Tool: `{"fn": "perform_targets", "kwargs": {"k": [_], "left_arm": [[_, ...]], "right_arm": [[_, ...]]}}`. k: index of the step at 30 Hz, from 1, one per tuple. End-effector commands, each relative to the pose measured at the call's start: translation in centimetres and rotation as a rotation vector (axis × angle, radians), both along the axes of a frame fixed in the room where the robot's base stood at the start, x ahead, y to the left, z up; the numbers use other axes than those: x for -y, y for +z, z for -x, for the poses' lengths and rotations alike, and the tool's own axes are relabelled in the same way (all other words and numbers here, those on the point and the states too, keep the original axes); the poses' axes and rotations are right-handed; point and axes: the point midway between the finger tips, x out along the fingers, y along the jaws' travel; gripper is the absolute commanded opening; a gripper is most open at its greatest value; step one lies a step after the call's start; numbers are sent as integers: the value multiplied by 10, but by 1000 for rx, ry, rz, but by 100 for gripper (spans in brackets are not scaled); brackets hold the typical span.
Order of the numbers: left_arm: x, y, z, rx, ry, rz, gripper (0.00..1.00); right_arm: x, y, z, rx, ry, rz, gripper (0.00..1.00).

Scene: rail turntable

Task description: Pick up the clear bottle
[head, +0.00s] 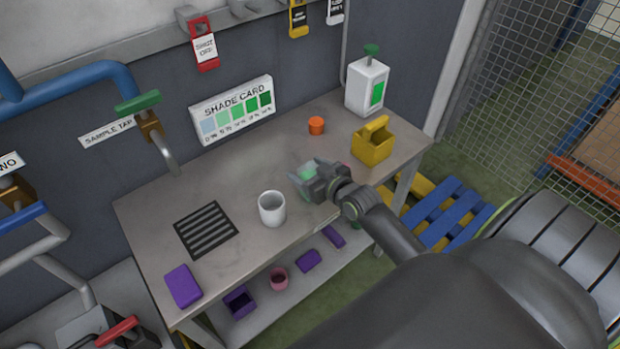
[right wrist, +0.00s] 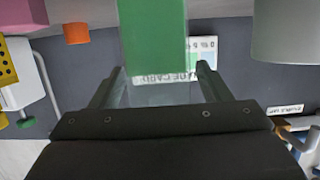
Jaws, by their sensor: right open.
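The clear bottle (head: 307,172) stands on the grey workbench (head: 190,265), partly hidden by my right gripper (head: 318,180). In the right wrist view a green block-like part of it (right wrist: 152,32) fills the upper middle, and a see-through part (right wrist: 150,95) lies between the fingers. My right gripper (right wrist: 155,90) is open, with one finger on each side of the bottle. I cannot tell whether either finger touches it. My left gripper is not in view.
A white cup (head: 272,209) stands close left of my right gripper. An orange cap (head: 316,125), a yellow holder (head: 370,147) and a white jug (head: 366,88) stand farther back. A black grate (head: 206,230) and a purple block (head: 183,286) lie at left.

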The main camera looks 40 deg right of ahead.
Motion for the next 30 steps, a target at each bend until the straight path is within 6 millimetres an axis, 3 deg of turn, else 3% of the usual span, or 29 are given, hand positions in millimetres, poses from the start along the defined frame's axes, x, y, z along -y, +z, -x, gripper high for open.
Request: {"fn": "perform_targets", "kwargs": {"k": [4, 12, 23, 30], "left_arm": [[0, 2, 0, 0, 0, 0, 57], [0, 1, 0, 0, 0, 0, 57], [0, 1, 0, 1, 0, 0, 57], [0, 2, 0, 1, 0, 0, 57]], "right_arm": [[-1, -4, -10, -2, 0, 0, 71], [-1, -4, -11, -1, 0, 1, 70], [-1, -4, -11, -1, 0, 1, 22], [-1, -3, -11, 0, 0, 1, 22]]}}
